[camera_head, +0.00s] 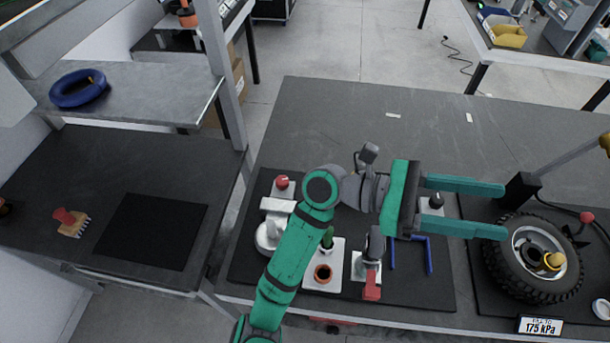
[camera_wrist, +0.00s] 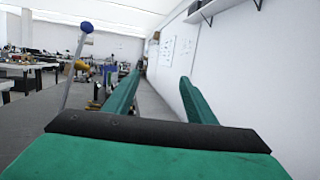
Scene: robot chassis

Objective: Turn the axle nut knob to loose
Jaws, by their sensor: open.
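The axle nut knob (camera_head: 553,260) is a yellow knob at the hub of the wheel. The wheel (camera_head: 512,286) has a black knobby tyre and a grey rim, and sits at the right of the bench. My gripper (camera_head: 505,210) is open and empty, its two green fingers pointing right toward the wheel. The fingertips are apart from the knob, above and left of it in the head view. In the wrist view my gripper (camera_wrist: 160,76) shows both fingers spread with nothing between them. A small yellow thing (camera_wrist: 81,66) shows there left of the fingers; I cannot tell what it is.
A grey lever (camera_head: 568,158) rises behind the wheel; a lever with a blue ball (camera_wrist: 87,28) shows in the wrist view. A red knob (camera_head: 587,217) and a pressure display (camera_head: 540,325) flank the wheel. A red-handled clamp (camera_head: 371,285) stands below my arm. The bench's back is mostly clear.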

